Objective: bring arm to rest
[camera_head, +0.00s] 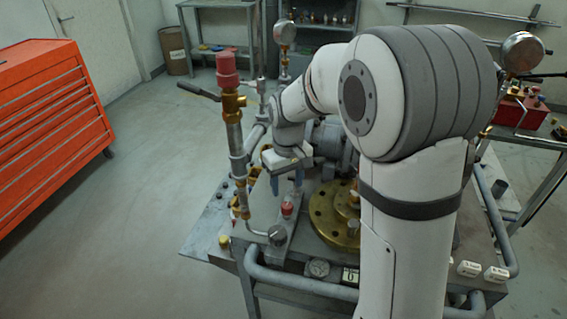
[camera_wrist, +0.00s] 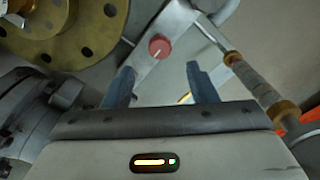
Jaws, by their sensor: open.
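My gripper (camera_head: 286,181) hangs over the workbench at the end of my white arm, between the upright pipe and the brass flange. In the wrist view my gripper (camera_wrist: 162,82) shows two blue fingers spread apart with nothing between them. A small red knob (camera_wrist: 159,46) lies beyond the fingertips on a grey bar. In the head view the red knob (camera_head: 287,209) sits just below my gripper, apart from it. The round brass flange (camera_head: 326,226) with bolt holes lies to the right, partly hidden by my arm. It also shows in the wrist view (camera_wrist: 75,48).
An upright pipe with a red cap (camera_head: 228,70) and brass fittings stands close left of my gripper. Pressure gauges (camera_head: 284,33) rise behind. Grey rails (camera_head: 300,285) edge the workbench. A red tool cabinet (camera_head: 45,125) stands at left, with clear floor (camera_head: 150,200) between.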

